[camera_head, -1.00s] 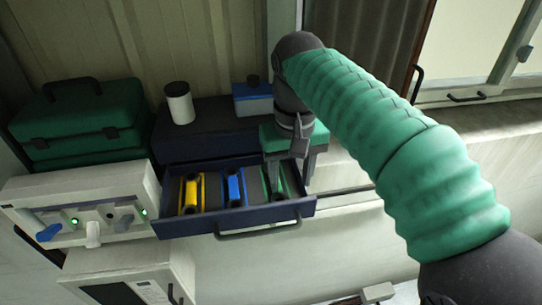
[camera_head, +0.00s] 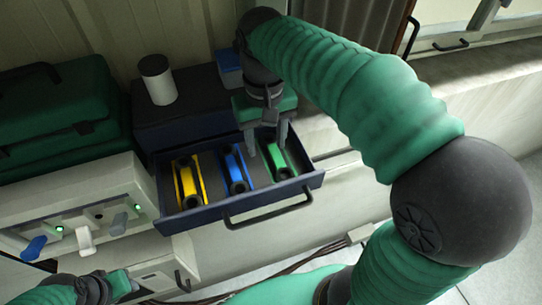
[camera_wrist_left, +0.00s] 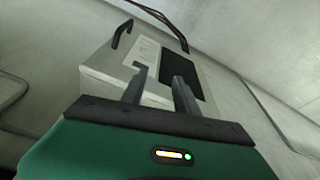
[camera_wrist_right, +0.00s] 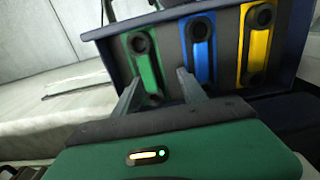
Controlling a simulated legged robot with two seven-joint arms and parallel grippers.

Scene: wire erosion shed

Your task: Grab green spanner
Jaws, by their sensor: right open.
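The green spanner (camera_head: 280,159) lies in the right part of an open dark blue drawer (camera_head: 190,218). My right gripper (camera_head: 267,146) is open and empty, pointing down over the drawer, with its fingers near the spanner's back end. In the right wrist view the green spanner (camera_wrist_right: 146,66) runs up from the gap between the two fingers (camera_wrist_right: 157,86). I cannot tell whether a finger touches it. My left gripper (camera_head: 122,284) is low at the left; its wrist view shows its fingers (camera_wrist_left: 159,82) apart with nothing between them.
A blue spanner (camera_head: 235,167) and a yellow spanner (camera_head: 188,184) lie beside it in the drawer. The drawer has a dark handle (camera_head: 268,208). A white cylinder (camera_head: 157,79) stands on the cabinet. A switch box (camera_head: 75,205) is left, below green cases (camera_head: 60,110).

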